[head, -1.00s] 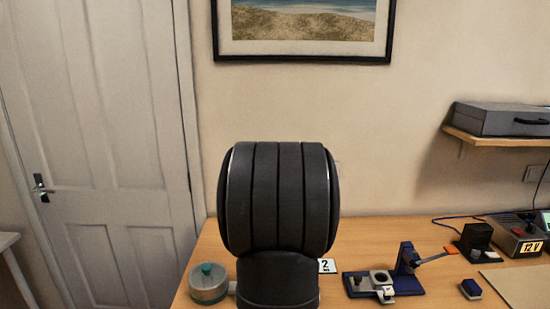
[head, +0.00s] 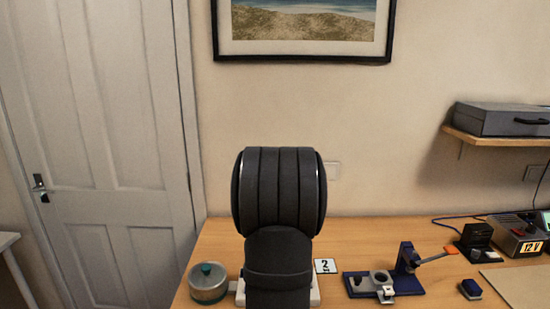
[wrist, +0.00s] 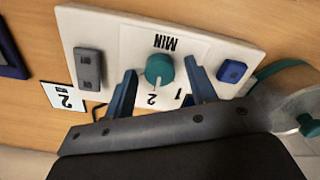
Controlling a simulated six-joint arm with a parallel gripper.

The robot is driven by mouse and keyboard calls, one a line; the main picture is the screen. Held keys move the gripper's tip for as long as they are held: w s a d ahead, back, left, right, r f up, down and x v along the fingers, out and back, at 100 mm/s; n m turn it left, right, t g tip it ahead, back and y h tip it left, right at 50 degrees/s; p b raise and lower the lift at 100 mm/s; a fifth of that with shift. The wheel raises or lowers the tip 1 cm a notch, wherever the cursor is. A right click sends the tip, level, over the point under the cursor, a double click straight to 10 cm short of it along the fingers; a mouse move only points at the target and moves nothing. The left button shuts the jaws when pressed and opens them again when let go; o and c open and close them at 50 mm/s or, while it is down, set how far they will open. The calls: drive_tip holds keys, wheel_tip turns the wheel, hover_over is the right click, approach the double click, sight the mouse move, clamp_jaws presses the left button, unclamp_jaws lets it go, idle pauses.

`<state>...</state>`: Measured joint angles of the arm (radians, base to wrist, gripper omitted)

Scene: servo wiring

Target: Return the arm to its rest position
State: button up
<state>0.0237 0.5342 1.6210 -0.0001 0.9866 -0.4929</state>
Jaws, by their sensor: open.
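My gripper (wrist: 163,95) shows in the wrist view with its two blue fingers apart. The fingers stand on either side of a teal knob (wrist: 159,70) on a white panel (wrist: 100,30) marked "MIN", "1" and "2". I cannot tell whether either finger touches the knob. In the head view my dark arm hides the gripper and most of the panel; only the panel's edge (head: 315,296) shows.
A card marked "2" (head: 326,266) lies beside the panel. A round tin with a teal knob (head: 208,282) stands left.

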drive_tip(key=m, duration=0.6)
drive_tip(key=shift+r, duration=2.1)
drive_tip(key=o, duration=0.3)
drive_tip(key=shift+d+r, duration=0.1)
drive_tip(key=shift+r, duration=0.05)
drive_tip(key=o, duration=0.7)
drive_tip(key=shift+t, duration=0.4)
drive_tip(key=d+r, duration=0.2)
drive_tip(key=r, duration=0.1)
drive_tip(key=d+r, duration=0.1)
drive_tip(key=r, duration=0.1)
drive_tip(key=shift+w+d+r, duration=0.1)
drive_tip(key=shift+w+d, duration=0.05)
drive_tip(key=shift+w, duration=0.05)
drive_tip(key=shift+o, duration=0.3)
drive_tip(key=s+d+r, duration=0.1)
drive_tip(key=d+r, duration=0.3)
drive_tip(key=r, duration=0.3)
drive_tip(key=shift+d+r+n+t, duration=0.25)
drive_tip(key=shift+r+n+t, duration=0.05)
drive_tip(key=shift+t, duration=0.1)
wheel_tip(320, 180, down, 9)
drive_tip(key=w, duration=0.1)
drive_tip(key=shift+f, duration=0.2)
